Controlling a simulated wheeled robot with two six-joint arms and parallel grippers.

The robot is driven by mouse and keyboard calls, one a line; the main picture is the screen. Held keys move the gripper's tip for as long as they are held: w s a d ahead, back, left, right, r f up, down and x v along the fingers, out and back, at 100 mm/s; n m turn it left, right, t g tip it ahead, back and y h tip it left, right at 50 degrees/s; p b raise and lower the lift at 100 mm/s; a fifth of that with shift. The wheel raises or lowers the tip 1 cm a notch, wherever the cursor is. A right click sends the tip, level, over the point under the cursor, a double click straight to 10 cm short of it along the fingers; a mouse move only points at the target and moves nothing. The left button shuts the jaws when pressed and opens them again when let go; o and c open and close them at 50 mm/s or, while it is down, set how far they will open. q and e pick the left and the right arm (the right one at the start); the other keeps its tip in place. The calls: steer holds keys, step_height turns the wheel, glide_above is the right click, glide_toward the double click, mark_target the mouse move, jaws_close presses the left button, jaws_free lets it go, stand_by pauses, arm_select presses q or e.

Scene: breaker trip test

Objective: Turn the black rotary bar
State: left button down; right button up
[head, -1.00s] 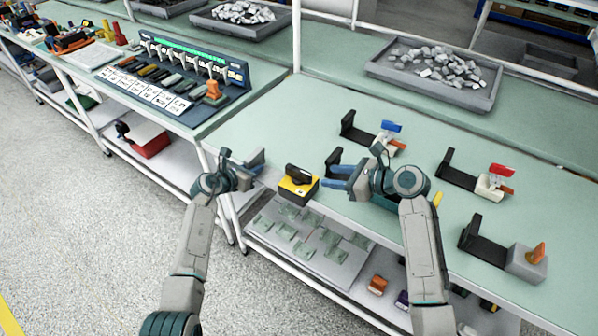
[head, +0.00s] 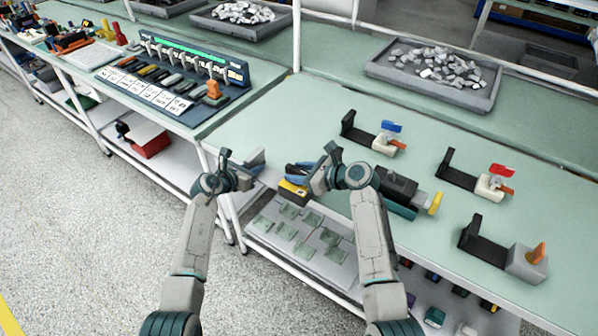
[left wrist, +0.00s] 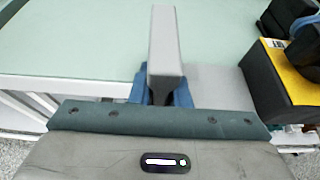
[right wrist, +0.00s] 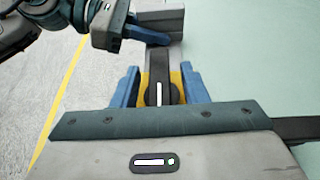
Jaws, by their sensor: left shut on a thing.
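The yellow-and-black box (head: 291,191) sits near the table's front edge, partly hidden by my right gripper. In the right wrist view the black rotary bar (right wrist: 160,72), with a white mark, lies between the blue fingers of my right gripper (right wrist: 160,88). The fingers are open, one on each side of it, with gaps showing. In the head view my right gripper (head: 304,177) covers the bar. My left gripper (head: 250,168) is shut on a grey block (left wrist: 166,45), left of the box. The box also shows at the right of the left wrist view (left wrist: 293,82).
A black-and-teal unit with a yellow end (head: 435,203) lies right of my right gripper. Black brackets with a blue switch (head: 391,127), a red switch (head: 499,170) and an orange knob (head: 538,253) stand farther right. A grey tray (head: 435,80) is behind.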

steer(key=shift+c, duration=0.2)
jaws_close()
steer(key=shift+n+g+y, duration=0.3)
steer(key=shift+n+g, duration=0.1)
steer(key=n+g+y, duration=0.1)
steer(key=n+g, duration=0.2)
steer(key=shift+w+g, duration=0.1)
steer(key=shift+g, duration=0.2)
steer(key=shift+n+g, duration=2.5)
steer(key=shift+g, duration=0.2)
steer(key=shift+o, duration=0.2)
jaws_free()
